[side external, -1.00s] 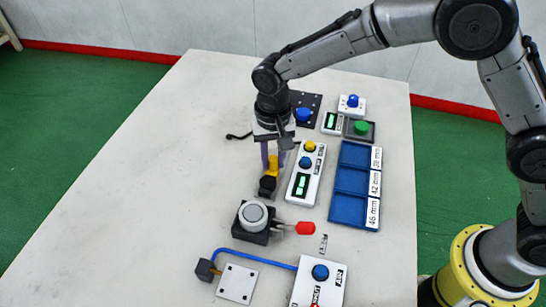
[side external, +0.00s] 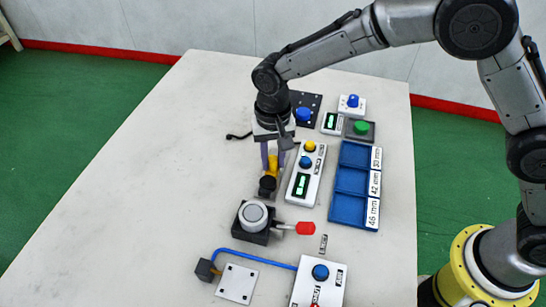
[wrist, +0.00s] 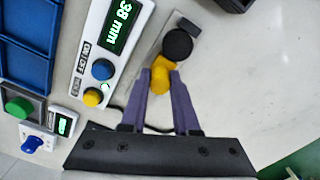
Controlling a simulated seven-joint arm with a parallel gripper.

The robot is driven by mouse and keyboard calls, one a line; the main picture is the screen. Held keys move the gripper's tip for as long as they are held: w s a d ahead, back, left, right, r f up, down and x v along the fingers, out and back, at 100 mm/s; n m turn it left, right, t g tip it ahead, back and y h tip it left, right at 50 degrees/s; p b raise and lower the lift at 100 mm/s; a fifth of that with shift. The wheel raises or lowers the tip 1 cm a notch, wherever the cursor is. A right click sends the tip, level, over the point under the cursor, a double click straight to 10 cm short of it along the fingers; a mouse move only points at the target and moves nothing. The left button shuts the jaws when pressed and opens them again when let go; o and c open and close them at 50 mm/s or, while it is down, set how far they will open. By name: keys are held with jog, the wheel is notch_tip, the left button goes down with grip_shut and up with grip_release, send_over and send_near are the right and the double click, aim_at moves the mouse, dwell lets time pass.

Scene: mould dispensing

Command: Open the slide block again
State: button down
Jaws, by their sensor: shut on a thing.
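The yellow slide block (wrist: 160,76) sits on a short grey metal rail (wrist: 152,45) in the wrist view. My gripper (wrist: 160,75) is shut on it, one purple finger on each side. The block also shows between the fingers of my gripper (side external: 272,160) in the side view, as a yellow piece (side external: 272,166). A round black piece (wrist: 177,43) lies directly beyond the block, seemingly touching it. A dark end block (wrist: 188,24) is just past the round piece. From these views I cannot tell whether there is a small gap.
A white gauge box (side external: 305,174) stands close to the right, with a yellow and a blue button; its display (wrist: 122,20) reads 38 mm. A blue tray (side external: 350,205) lies farther right. A black fixture (side external: 247,232) with a red handle (side external: 306,228) stands nearer the camera. The left tabletop is clear.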

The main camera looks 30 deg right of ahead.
dwell(0.4)
jog(key=shift+w+d+r, duration=0.1)
jog(key=shift+w+d, duration=1.05)
jog(key=shift+w, duration=0.05)
jog(key=c, duration=0.7)
grip_release()
jog(key=shift+o, duration=0.2)
jog(key=shift+s, duration=0.1)
notch_tip(320, 180, up, 14)
